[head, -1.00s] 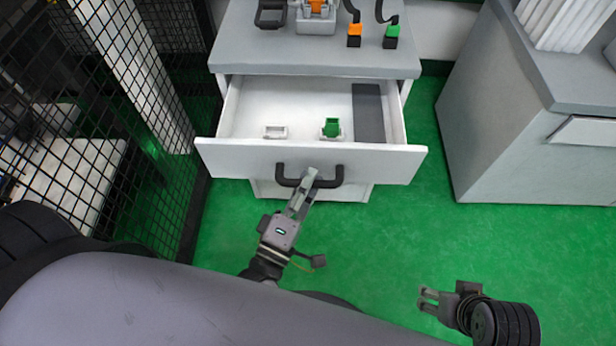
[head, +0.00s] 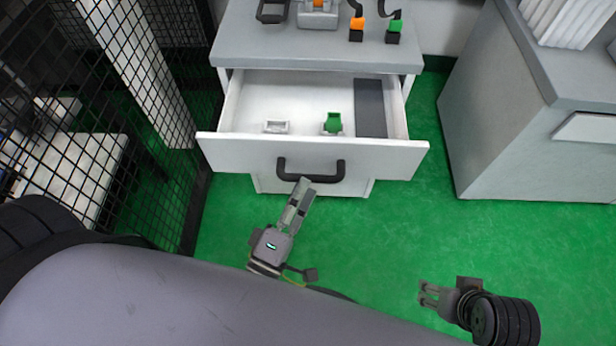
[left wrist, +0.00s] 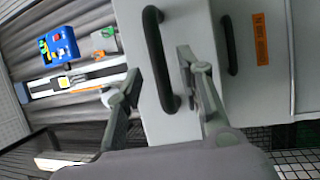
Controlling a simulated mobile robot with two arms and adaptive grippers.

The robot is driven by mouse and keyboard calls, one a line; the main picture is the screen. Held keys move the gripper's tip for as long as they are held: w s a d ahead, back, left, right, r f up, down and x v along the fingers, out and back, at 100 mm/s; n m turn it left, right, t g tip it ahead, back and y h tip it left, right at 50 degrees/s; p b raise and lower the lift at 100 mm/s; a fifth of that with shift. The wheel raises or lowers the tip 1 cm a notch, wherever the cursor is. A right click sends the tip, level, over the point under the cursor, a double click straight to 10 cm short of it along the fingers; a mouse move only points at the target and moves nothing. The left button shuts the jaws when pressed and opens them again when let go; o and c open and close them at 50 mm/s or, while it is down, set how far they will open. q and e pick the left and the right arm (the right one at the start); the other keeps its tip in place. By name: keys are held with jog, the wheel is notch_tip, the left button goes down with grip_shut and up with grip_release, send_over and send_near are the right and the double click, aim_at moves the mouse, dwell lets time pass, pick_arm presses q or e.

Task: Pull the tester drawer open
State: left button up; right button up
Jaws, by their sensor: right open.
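The drawer (head: 230,150) stands pulled out of the grey-topped cabinet, its white inside showing. Its dark bar handle (head: 311,178) is on the front and also shows in the left wrist view (left wrist: 158,60). My right gripper (head: 424,294) is open and empty over the green floor at lower right, far from the drawer.
In the drawer lie a green piece (head: 333,123), a small pale holder (head: 276,127) and a dark grey strip (head: 370,108). A black mesh fence (head: 150,60) stands left. Another grey cabinet (head: 500,140) stands right. Green floor (head: 400,220) is free between.

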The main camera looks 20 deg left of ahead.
pick_arm(q)
jog(key=v, duration=0.8)
